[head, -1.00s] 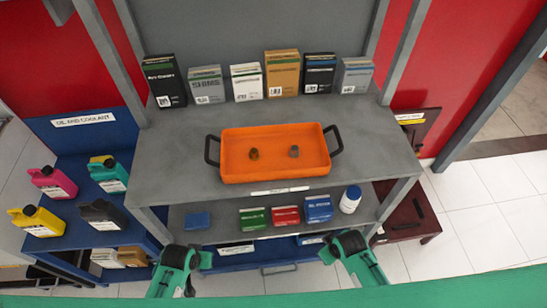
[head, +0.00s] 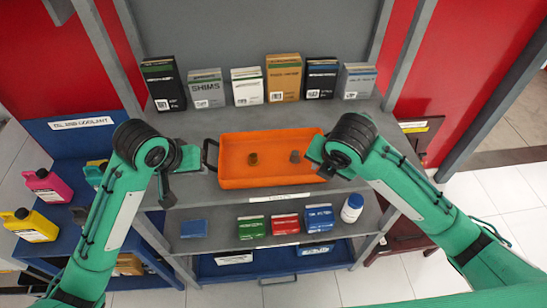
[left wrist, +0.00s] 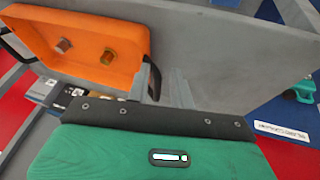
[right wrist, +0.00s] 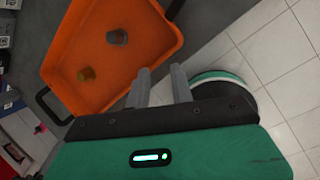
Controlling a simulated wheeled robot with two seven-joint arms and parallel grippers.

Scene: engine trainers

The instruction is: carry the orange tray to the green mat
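The orange tray (head: 235,174) sits on the grey shelf top with two small parts in it, a brown one (head: 253,159) and a grey one (head: 294,156). Its black left handle (head: 211,153) shows; the right handle is hidden by my right arm in the head view. My left gripper (head: 186,172) is open beside the left handle; in the left wrist view the handle (left wrist: 154,78) shows near the two spread fingers. My right gripper (head: 318,165) is open by the tray's right end; its fingers (right wrist: 160,86) are apart and empty. No green mat is in view.
Several boxes (head: 283,77) line the back of the shelf top. A lower shelf holds small boxes (head: 284,224) and a white bottle (head: 352,208). A blue unit with colored jugs (head: 43,186) stands left. White floor (head: 510,195) is clear at right.

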